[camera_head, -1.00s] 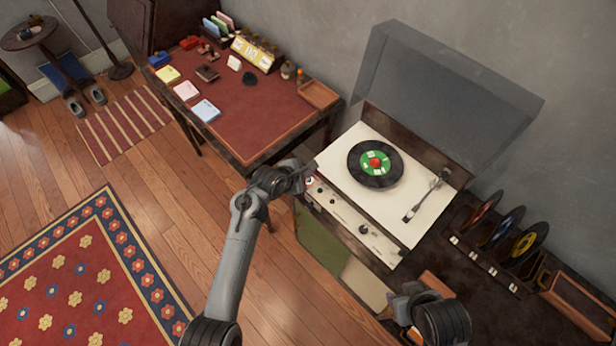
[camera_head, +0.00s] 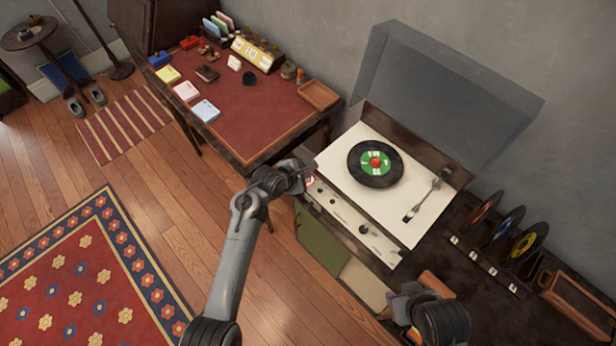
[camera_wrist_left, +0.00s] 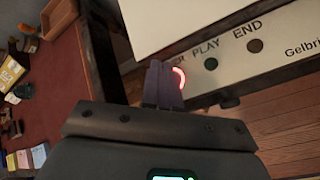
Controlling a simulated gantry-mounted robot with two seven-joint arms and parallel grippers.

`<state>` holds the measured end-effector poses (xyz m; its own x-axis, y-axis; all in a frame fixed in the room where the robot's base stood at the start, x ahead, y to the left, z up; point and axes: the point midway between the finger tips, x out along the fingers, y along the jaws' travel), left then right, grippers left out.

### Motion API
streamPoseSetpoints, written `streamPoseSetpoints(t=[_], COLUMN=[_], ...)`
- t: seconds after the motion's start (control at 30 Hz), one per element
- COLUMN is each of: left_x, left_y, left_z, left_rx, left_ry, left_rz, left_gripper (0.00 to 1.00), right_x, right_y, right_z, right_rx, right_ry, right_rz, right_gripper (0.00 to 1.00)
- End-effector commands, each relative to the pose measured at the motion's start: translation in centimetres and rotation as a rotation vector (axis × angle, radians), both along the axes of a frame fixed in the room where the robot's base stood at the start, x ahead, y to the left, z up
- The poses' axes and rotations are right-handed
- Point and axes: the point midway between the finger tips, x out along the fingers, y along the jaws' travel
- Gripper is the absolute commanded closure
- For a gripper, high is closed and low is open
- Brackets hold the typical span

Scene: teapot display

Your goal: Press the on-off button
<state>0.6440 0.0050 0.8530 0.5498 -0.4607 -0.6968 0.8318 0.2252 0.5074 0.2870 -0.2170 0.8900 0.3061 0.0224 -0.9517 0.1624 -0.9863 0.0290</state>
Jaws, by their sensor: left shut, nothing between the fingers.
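The record player (camera_head: 335,160) has a pale top and a pale front control panel (camera_head: 352,222). In the left wrist view, a red glowing ring (camera_wrist_left: 179,78) marks the on-off button at the panel's end, under a label ending in "ER". My left gripper (camera_head: 308,174) is shut and empty at the panel's left end. Its fingertips (camera_wrist_left: 160,68) are right beside the ring and hide part of it. I cannot tell whether they touch it. My right gripper (camera_head: 408,318) is low in the head view, partly hidden by its own arm; its jaws are unclear.
A record (camera_head: 376,164) lies on the platter, with the tonearm (camera_head: 428,196) to its right. The clear lid (camera_head: 450,95) stands open. A red-topped desk (camera_head: 250,115) is left of the player. Other records (camera_head: 504,228) stand in a rack at right.

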Motion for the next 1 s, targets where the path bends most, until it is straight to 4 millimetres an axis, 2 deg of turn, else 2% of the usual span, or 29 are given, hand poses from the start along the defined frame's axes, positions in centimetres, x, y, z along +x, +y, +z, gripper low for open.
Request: streamPoseSetpoints(t=[1.0], left_x=[0.00], left_y=[-0.01], left_z=[-0.92], left_rx=[0.000], left_ry=[0.000], left_rz=[0.000], left_gripper=[1.00], right_x=[-0.02], right_y=[-0.17], right_z=[0.43], right_rx=[-0.007], right_ry=[0.000], right_rz=[0.005], right_gripper=[0.59])
